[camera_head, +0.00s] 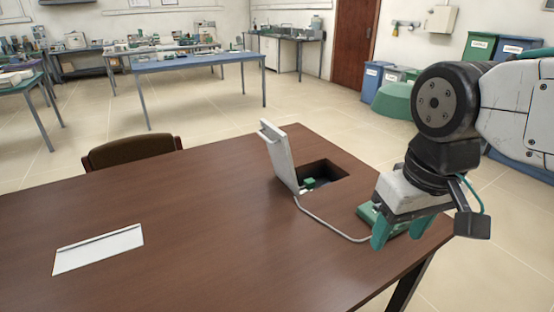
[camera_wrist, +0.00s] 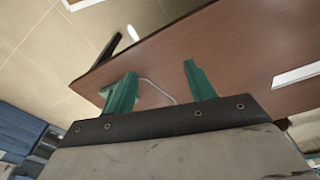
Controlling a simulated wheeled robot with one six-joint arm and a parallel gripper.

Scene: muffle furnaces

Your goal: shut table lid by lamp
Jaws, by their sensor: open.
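A pale grey table lid (camera_head: 281,160) stands open, nearly upright, at the left edge of a dark square opening (camera_head: 338,171) in the brown table (camera_head: 190,215). Small green and white parts show inside the opening.
A second, flat pale lid (camera_head: 98,249) lies shut at the table's left. A brown chair (camera_head: 131,152) stands behind the table. Blue-topped benches (camera_head: 198,62) and bins (camera_head: 372,80) are farther back. The table's middle is clear.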

